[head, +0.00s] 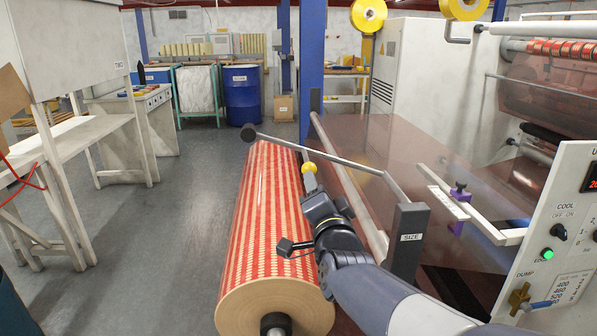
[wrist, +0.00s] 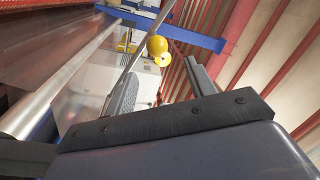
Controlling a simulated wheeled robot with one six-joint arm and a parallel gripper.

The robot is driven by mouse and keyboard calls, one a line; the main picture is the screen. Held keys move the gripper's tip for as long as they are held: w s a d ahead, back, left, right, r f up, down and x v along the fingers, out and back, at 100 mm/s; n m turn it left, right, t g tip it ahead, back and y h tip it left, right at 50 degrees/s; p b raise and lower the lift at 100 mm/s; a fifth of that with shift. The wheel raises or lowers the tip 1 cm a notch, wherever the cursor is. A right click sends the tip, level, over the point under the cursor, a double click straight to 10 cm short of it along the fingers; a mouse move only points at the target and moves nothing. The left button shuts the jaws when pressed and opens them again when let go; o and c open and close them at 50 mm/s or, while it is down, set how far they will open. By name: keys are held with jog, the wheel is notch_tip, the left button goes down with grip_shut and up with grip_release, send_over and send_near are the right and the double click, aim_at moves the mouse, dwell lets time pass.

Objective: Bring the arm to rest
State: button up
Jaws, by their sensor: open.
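My arm (head: 372,285) reaches from the lower right over the right side of a large red-and-cream striped roll (head: 265,215). My gripper (head: 311,182) is at its end, pointing away toward the back of the room. In the wrist view my gripper (wrist: 160,70) shows two dark fingers spread apart, with no object seen held between them. A small yellow ball (head: 308,168) shows at the fingertips in the head view, close to a thin bar (head: 345,161); I cannot tell whether they touch.
The bar ends in a black knob (head: 248,132) and runs to a dark post labelled SIZE (head: 409,245). A control panel (head: 560,240) stands at right. Benches (head: 75,145) stand at left. Grey floor (head: 165,230) is clear left of the roll.

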aim_at(309, 167)
jog(key=w, duration=1)
jog(key=shift+w+a+r, duration=0.1)
jog(key=shift+a+r, duration=0.2)
jog(key=shift+r, duration=0.1)
jog(key=shift+a+f, duration=0.1)
jog(key=shift+f, duration=0.15)
